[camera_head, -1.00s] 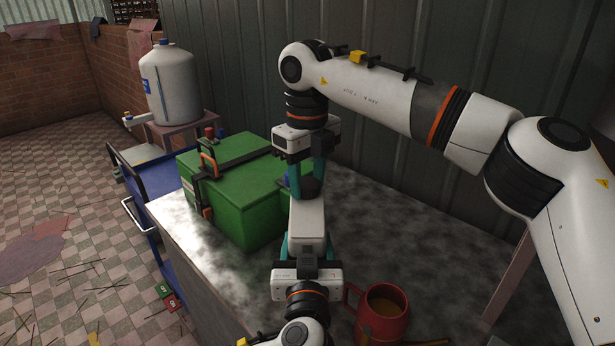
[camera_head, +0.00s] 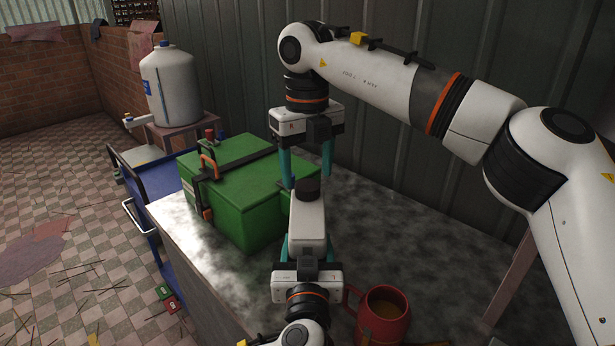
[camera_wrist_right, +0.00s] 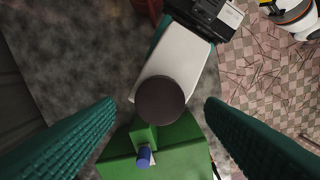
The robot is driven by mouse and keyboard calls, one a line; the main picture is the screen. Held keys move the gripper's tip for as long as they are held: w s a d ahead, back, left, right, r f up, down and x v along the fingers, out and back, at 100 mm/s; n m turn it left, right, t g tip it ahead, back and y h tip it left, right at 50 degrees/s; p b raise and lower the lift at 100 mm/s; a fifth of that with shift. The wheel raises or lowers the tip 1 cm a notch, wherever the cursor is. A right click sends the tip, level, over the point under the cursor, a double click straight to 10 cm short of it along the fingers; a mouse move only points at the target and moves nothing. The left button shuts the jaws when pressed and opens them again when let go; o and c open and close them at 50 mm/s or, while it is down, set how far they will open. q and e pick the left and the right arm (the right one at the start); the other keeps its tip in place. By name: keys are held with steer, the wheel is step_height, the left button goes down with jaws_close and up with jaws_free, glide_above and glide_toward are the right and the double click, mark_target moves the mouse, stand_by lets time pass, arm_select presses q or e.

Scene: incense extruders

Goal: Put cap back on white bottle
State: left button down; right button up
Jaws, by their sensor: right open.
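The white bottle (camera_head: 308,222) stands roughly upright between the teal fingers of my left gripper (camera_head: 307,246), which is shut on its lower part. The dark cap (camera_head: 307,188) sits on top of the bottle. Whether it is fully seated cannot be told. My right gripper (camera_head: 305,180) is open just above, its two teal fingers pointing down on either side of the cap and apart from it. In the right wrist view, the round cap (camera_wrist_right: 160,100) lies between the spread fingers, with the bottle's white body (camera_wrist_right: 180,62) behind it.
A green box (camera_head: 245,205) with a handle and latches stands on the grey table (camera_head: 395,240) left of the bottle. A red mug (camera_head: 384,316) stands near the front right. A blue cart (camera_head: 140,185) and a large white jug (camera_head: 172,90) are beyond. The table's right part is clear.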

steer(key=shift+r, duration=0.85)
step_height(320, 180, up, 2)
steer(key=n, duration=0.5)
steer(key=r+n, duration=0.1)
steer(key=n, duration=0.1)
steer(key=shift+r+n, duration=0.25)
steer(key=shift+n, duration=0.05)
steer(key=shift+f, duration=4.05)
steer(key=c, duration=1.1)
